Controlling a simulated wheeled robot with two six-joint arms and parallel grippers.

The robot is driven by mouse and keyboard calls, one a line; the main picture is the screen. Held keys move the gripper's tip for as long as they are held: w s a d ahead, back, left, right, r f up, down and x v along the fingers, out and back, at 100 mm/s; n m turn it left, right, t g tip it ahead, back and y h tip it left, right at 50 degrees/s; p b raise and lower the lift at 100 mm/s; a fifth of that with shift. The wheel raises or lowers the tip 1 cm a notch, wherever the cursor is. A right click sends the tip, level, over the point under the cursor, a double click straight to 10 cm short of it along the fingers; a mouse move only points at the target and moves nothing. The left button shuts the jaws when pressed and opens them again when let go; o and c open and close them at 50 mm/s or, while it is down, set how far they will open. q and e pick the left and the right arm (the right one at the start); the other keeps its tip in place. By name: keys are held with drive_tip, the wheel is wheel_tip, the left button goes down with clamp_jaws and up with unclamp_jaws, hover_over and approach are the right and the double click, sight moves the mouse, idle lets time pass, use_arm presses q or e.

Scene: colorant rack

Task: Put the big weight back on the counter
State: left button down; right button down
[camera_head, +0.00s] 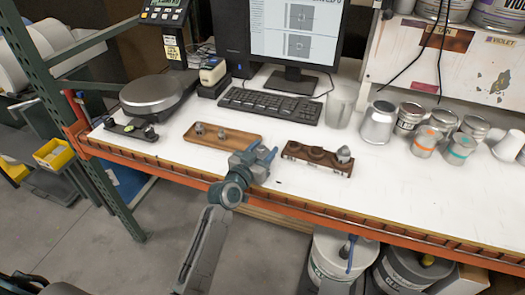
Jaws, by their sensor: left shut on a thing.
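My left gripper (265,157) is low at the counter's front edge, between a wooden tray and a dark wooden block. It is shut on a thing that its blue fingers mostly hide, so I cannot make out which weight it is. Another metal weight (344,154) stands at the right end of the dark block (318,157), which has round hollows. The white counter (385,190) is under them. My right gripper is not in view.
A round scale (150,93) and a black holder (130,130) are on the left. A keyboard (270,104) and monitor are behind. Several metal cans and a grey cup (379,122) stand on the right. An orange rail (420,237) edges the front. The counter front right of the block is clear.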

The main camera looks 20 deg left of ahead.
use_arm(q)
drive_tip(key=shift+s+r, duration=0.15)
drive_tip(key=shift+s, duration=0.2)
drive_tip(key=c, duration=1.1)
unclamp_jaws()
drive_tip(key=shift+f, duration=0.2)
drive_tip(key=o, duration=0.3)
drive_tip(key=shift+o, duration=0.6)
drive_tip(key=shift+r, duration=0.1)
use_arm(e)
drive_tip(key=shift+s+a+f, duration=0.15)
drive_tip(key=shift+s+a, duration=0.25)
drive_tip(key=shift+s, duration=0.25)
